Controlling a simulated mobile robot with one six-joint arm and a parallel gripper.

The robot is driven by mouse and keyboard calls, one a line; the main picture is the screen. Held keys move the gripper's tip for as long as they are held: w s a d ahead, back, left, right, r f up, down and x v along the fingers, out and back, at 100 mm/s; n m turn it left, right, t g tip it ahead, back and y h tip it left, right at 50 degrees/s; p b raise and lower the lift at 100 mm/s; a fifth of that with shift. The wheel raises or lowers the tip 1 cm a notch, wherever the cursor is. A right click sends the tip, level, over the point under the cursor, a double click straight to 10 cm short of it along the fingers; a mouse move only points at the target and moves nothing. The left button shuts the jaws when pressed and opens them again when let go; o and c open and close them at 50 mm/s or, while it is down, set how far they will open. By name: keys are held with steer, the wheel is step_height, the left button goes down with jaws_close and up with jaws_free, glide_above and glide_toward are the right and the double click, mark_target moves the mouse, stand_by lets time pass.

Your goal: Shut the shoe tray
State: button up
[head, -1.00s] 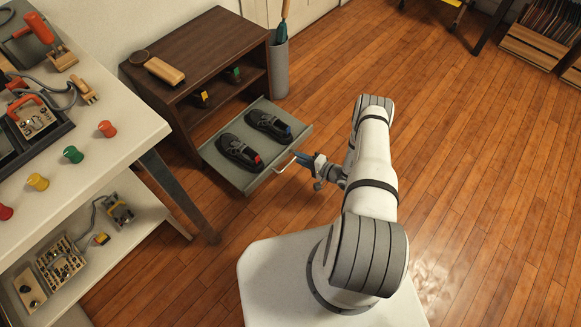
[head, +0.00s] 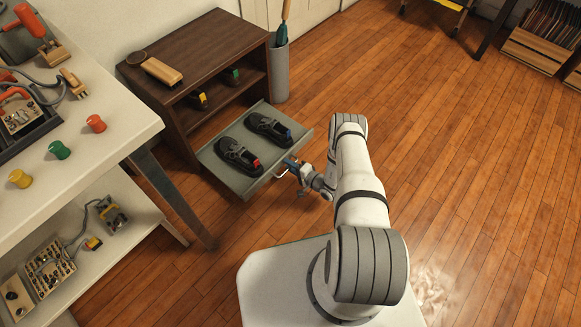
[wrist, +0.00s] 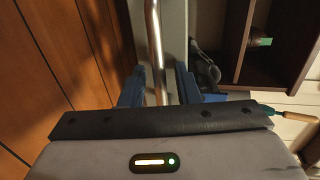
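The grey-green shoe tray (head: 213,163) is pulled out from the lower part of the dark brown cabinet (head: 205,45). Two dark shoes lie on it, one with a red tag (head: 238,157) and one with a blue tag (head: 268,128). A pale bar handle (head: 279,174) is on the tray's front edge. My gripper (head: 288,166) is at that handle. In the wrist view the metal handle bar (wrist: 153,40) runs between the blue fingers of my gripper (wrist: 159,84). The fingers are apart, with gaps showing beside the bar.
A wooden-backed brush (head: 161,70) lies on the cabinet top. Shoes with yellow and green tags stand on the cabinet shelf (head: 218,100). A grey bin (head: 280,75) stands beside the cabinet. A white workbench (head: 100,155) is on the left.

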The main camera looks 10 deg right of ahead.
steer(key=shift+c, duration=0.3)
jaws_close()
steer(key=shift+w, duration=0.1)
